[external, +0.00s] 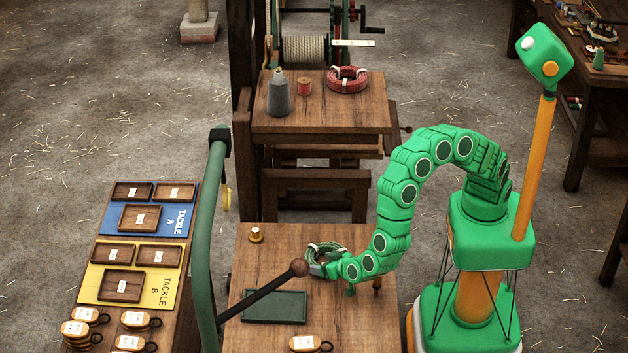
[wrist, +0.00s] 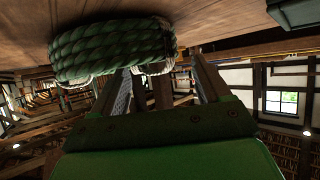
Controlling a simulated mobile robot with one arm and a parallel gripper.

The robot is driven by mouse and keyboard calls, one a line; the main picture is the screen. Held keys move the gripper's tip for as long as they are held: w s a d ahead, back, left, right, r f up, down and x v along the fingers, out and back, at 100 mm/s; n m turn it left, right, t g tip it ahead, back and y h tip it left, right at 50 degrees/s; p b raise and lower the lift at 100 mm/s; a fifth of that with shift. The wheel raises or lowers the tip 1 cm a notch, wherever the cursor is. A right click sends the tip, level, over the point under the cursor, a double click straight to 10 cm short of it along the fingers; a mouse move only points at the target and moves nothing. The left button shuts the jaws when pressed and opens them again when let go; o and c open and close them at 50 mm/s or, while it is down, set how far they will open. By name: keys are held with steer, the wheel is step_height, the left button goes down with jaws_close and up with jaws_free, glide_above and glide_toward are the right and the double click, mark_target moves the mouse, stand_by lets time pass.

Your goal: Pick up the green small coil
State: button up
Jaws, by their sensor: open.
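The green small coil (external: 326,247) lies on the front wooden table, dark green with pale bindings. My gripper (external: 318,268) is low over the table, at the near side of the coil, and partly covers it. In the wrist view the green coil (wrist: 108,48) is large at the upper left, with the table above it in the picture. My gripper (wrist: 163,65) is open there. The coil overlaps the left finger, and its bound right end lies between the fingers. The right finger is clear of it. The left fingertip is hidden, so I cannot tell whether it touches.
A small spool (external: 256,235) stands at the table's far left. A red coil (external: 347,79) sits on the back table.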

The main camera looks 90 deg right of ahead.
mark_target(316, 263)
steer(key=shift+x, duration=1.9)
steer(key=shift+w, duration=0.1)
steer(key=shift+c, duration=0.3)
steer(key=c, duration=1.3)
steer(key=shift+a, duration=0.1)
